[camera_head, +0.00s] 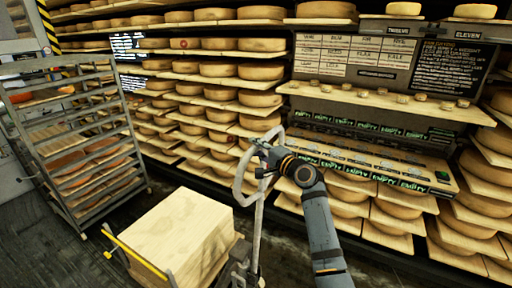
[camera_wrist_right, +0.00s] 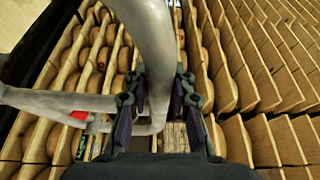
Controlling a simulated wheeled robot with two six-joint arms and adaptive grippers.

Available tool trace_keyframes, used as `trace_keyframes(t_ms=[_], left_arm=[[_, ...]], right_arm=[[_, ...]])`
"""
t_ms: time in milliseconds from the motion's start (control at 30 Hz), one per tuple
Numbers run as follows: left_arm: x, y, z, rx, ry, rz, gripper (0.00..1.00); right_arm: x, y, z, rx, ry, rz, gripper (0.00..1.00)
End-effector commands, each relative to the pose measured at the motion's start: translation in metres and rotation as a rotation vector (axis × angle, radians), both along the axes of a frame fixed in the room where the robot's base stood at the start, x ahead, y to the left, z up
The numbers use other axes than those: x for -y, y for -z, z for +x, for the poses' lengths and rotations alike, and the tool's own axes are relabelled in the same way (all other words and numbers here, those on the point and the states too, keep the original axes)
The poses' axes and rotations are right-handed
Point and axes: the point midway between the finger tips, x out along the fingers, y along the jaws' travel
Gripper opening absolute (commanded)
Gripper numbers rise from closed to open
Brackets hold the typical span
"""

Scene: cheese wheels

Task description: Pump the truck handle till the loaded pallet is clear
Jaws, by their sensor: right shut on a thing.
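The truck handle (camera_head: 238,185) is a pale grey loop on an upright shaft, in the middle of the head view. My right gripper (camera_head: 268,158) is shut on the right side of this loop. In the right wrist view the handle tube (camera_wrist_right: 152,50) runs between the fingers of the right gripper (camera_wrist_right: 155,105). The loaded pallet (camera_head: 180,235) carries a stack of pale boards at the lower left of the handle. Its underside and the truck's forks are hidden, so I cannot tell its height off the floor. My left gripper is not in view.
A metal rack (camera_head: 75,150) with trays stands at the left. Shelves of cheese wheels (camera_head: 215,95) fill the back and right. A counter with "EMPTY" labels (camera_head: 370,165) lies behind my right arm. A yellow bar (camera_head: 135,255) edges the pallet's near left side.

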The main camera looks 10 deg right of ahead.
Motion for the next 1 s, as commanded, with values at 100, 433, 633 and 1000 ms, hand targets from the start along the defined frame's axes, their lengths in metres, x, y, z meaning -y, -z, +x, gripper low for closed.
trace_keyframes(t_ms=[100,433,633,1000], left_arm=[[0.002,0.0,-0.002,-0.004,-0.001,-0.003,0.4],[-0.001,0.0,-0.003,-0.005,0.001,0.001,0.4],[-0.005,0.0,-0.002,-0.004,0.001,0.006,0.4],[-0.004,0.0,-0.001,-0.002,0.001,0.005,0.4]], right_arm=[[0.0,0.0,0.0,0.001,0.0,0.001,0.0],[0.0,0.0,0.0,0.0,0.0,0.0,0.47],[0.0,0.0,0.0,-0.001,0.0,-0.001,0.47],[0.038,0.001,-0.056,0.0,0.002,-0.006,0.47]])
